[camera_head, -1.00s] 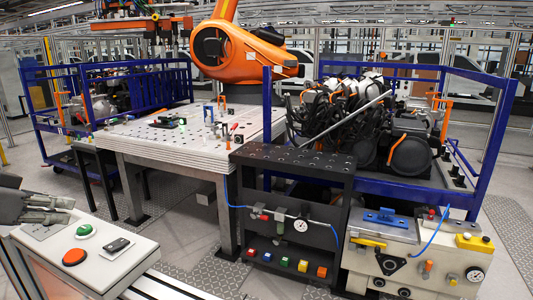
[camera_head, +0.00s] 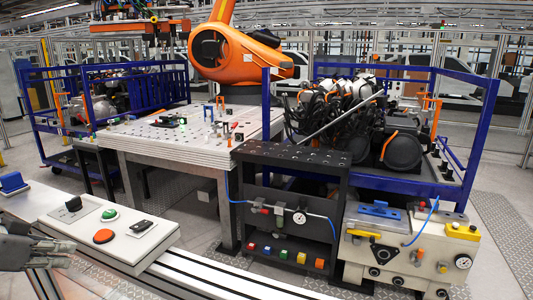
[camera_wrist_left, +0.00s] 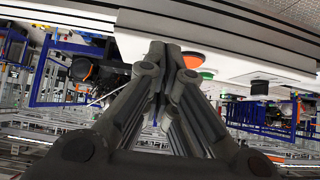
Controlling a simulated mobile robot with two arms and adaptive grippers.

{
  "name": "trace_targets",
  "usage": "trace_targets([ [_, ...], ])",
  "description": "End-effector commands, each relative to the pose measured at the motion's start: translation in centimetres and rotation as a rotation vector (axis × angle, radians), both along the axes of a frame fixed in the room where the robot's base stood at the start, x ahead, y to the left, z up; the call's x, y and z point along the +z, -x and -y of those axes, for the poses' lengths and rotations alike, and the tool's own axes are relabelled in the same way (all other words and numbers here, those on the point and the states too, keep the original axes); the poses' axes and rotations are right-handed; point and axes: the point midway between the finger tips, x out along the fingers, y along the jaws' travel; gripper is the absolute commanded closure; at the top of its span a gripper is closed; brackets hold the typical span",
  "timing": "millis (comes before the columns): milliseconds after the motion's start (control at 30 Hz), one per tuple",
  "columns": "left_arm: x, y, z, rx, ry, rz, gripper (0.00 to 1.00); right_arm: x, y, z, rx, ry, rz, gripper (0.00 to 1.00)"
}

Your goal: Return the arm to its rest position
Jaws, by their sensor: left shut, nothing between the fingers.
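My left gripper (camera_head: 62,250) shows at the lower left of the head view, dark grey, beside the front edge of a white control panel (camera_head: 135,258). Its fingers are shut with nothing between them. In the left wrist view the closed fingers (camera_wrist_left: 172,55) point up at the picture's top, with the panel's pale surface beyond them. The fingers appear apart from the buttons. My right gripper is not in view.
A white perforated table (camera_head: 180,128) stands behind the panel, with an orange robot arm (camera_head: 235,55) over it. A black rack (camera_head: 290,195) and a white gauge unit (camera_head: 405,245) stand at right. A blue-framed cart (camera_head: 470,140) holds a drive unit (camera_head: 340,110).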

Motion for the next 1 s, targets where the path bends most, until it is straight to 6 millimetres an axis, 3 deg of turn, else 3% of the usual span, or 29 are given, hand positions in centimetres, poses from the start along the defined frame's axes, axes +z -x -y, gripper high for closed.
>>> trace_targets([
  [267, -10.5, 2.8, 1.6, -0.004, -0.045, -0.125, 1.00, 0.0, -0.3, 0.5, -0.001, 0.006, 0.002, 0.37],
  [400, -17.8, 5.9, 4.0, -0.008, -0.078, -0.212, 1.00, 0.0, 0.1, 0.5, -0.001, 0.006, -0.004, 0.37],
  [600, -26.0, 11.5, 8.7, -0.004, -0.123, -0.316, 1.00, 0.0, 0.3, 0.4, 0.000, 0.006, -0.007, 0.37],
  [800, -30.5, 17.0, 13.9, 0.031, -0.151, -0.389, 1.00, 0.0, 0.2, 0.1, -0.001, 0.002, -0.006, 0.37],
  [1000, -31.8, 21.2, 17.9, 0.100, -0.163, -0.438, 1.00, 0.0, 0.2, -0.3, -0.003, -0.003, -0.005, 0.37],
])
